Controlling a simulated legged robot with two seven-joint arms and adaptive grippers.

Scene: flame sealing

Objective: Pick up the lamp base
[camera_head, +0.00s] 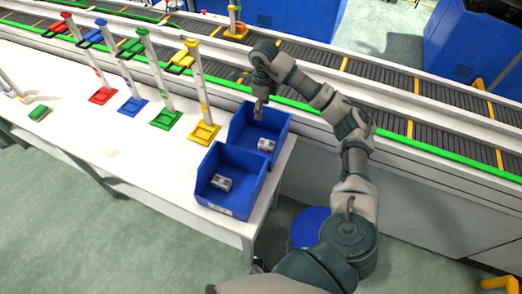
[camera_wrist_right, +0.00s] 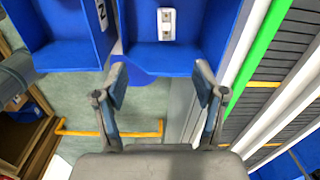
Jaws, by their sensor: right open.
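One small grey-white lamp base (camera_head: 266,145) lies in the far blue bin (camera_head: 279,122), and a similar piece (camera_head: 222,183) lies in the near blue bin (camera_head: 240,207). My right gripper (camera_head: 258,110) is over the far bin, above and apart from the piece there. In the right wrist view the right gripper (camera_wrist_right: 163,88) has its two fingers spread with nothing between them. A lamp base (camera_wrist_right: 166,24) shows ahead of the fingertips in that view, inside a blue bin (camera_wrist_right: 150,65). My left gripper is not in view.
Red, blue, green and yellow stands (camera_head: 204,132) with upright posts line the white table (camera_head: 100,155) left of the bins. A conveyor (camera_head: 385,85) with a green edge runs behind the table. Grey floor (camera_head: 90,235) is clear in front.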

